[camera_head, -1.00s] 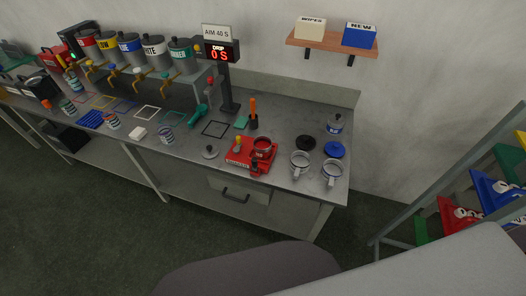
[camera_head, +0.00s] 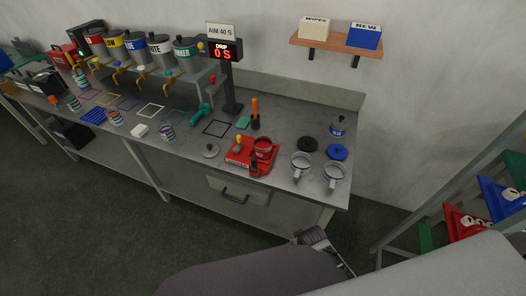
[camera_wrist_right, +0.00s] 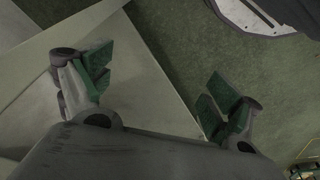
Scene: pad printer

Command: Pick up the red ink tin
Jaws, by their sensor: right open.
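Several small striped tins stand on the metal bench (camera_head: 190,158) in the head view. A tin with a reddish band (camera_head: 116,118) stands at the bench's front left; others are a blue-banded tin (camera_head: 167,133) and a tin at the far left (camera_head: 74,104). A round red container (camera_head: 263,148) sits on a red device at the right. I cannot tell for sure which is the red ink tin. My right gripper (camera_head: 313,236) is below the bench's front right corner, apart from all tins. My left gripper is not in view.
Large labelled canisters (camera_head: 158,50) with taps stand along the back left. A post with a display (camera_head: 226,50) rises mid-bench. Two mugs (camera_head: 301,166) and lids stand at the right. A rack (camera_head: 435,190) stands at the far right.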

